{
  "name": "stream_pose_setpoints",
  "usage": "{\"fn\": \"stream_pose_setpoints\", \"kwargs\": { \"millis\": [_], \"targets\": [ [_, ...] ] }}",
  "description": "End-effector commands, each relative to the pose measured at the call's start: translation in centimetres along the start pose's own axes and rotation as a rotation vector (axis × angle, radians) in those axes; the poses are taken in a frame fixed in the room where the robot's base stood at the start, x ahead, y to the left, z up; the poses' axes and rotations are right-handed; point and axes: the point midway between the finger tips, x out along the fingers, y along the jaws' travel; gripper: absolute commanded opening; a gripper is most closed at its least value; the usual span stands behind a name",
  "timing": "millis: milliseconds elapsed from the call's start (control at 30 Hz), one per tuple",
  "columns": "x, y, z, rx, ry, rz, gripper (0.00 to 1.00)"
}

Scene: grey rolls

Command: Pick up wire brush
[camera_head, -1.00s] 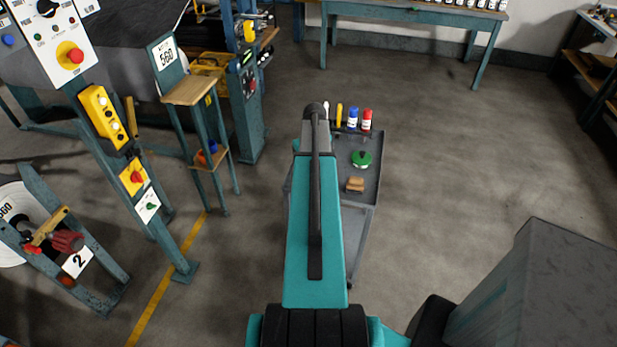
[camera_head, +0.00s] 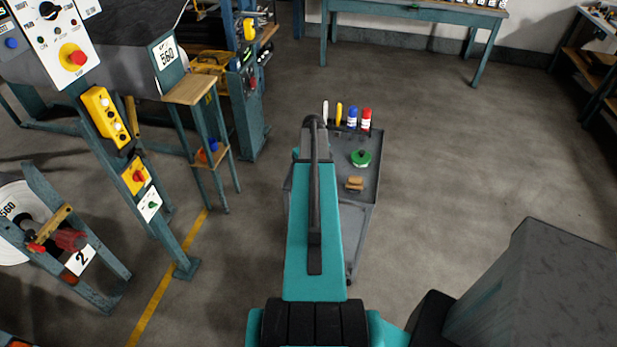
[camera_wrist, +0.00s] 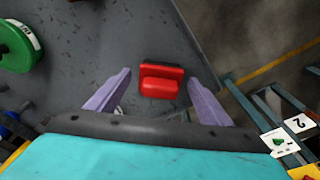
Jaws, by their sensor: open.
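My gripper (camera_wrist: 158,78) is open in the wrist view, with its two pale purple fingers apart. A red block-like thing (camera_wrist: 160,85) with a raised bar lies on the grey cart top between the fingertips in that picture; the fingers do not visibly touch it. In the head view my arm hides the gripper and this red thing. A small brown, brush-like thing (camera_head: 355,183) lies on the cart's near part in the head view. I cannot tell for certain which of the two is the wire brush.
The grey cart (camera_head: 368,195) also holds a green round thing (camera_head: 361,158), a blue bottle (camera_head: 352,117) and a red bottle (camera_head: 366,118) at its far end. A small wooden-topped stand (camera_head: 190,91) is to the left.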

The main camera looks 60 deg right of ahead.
Motion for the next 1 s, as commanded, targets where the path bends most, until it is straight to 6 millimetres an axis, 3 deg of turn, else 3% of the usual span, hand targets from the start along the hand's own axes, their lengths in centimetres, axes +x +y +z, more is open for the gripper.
{"fn": "stream_pose_setpoints", "kwargs": {
  "millis": [133, 400, 467, 1000],
  "targets": [
    [0.0, 0.0, 0.0, 0.0, 0.0, 0.0, 0.72],
    [0.0, 0.0, 0.0, 0.0, 0.0, 0.0, 0.27],
    [0.0, 0.0, 0.0, 0.0, 0.0, 0.0, 0.23],
    [-1.1, 0.0, -0.2, 0.0, 0.002, 0.001, 0.23]
  ]
}}
